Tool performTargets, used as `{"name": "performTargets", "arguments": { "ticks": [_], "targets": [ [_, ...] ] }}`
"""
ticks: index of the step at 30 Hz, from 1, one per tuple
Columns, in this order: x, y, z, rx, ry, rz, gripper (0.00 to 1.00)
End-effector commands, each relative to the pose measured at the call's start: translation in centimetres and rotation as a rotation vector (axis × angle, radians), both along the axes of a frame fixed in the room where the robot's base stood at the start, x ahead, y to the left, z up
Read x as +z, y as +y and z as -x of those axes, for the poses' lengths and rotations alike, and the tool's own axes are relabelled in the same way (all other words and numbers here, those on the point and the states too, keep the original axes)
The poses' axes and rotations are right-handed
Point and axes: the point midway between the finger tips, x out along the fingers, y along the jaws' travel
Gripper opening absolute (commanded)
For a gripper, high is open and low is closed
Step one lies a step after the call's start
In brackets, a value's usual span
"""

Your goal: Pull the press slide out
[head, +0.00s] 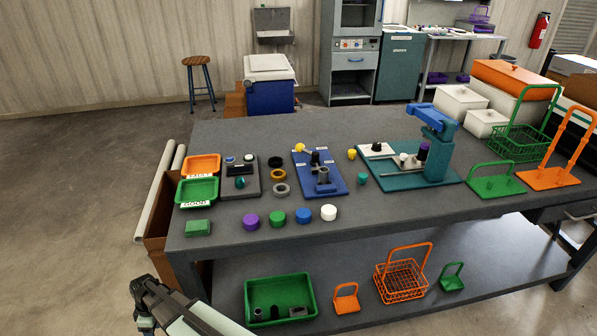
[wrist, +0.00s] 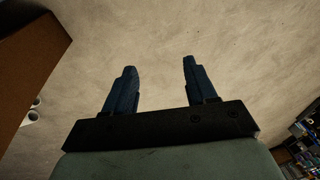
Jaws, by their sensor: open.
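The press (head: 437,150) stands on the right half of the table in the head view, with a teal base and column and a blue top. A white piece and a dark piece with a purple top stand between the plate and the column. How far the slide sits in is hard to tell. My gripper (wrist: 159,66) is open and empty in the wrist view, over bare floor. It is far from the press, off the table's front left corner.
The table (head: 370,209) also holds a blue fixture (head: 302,183), orange (head: 201,165) and green (head: 198,190) trays, a dark plate and several coloured caps. Green and orange handled racks stand right of the press. A lower shelf holds bins and baskets.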

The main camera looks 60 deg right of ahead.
Motion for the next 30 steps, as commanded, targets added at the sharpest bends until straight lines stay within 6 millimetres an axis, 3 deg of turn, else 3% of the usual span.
{"name": "performTargets", "arguments": {
  "ticks": [1,6,11,18,25,30],
  "targets": [
    [1.3,-0.1,-2.5,0.032,-0.042,-0.009,0.56],
    [6.1,-0.2,-8.8,0.151,-0.171,-0.030,0.56],
    [11.3,-0.4,-14.3,0.264,-0.294,-0.037,0.56],
    [20.3,-0.7,-21.8,0.432,-0.485,-0.024,0.56],
    [29.5,-2.2,-27.4,0.559,-0.645,0.017,0.56],
    [35.7,-5.9,-30.0,0.562,-0.717,0.058,0.56]
  ]
}}
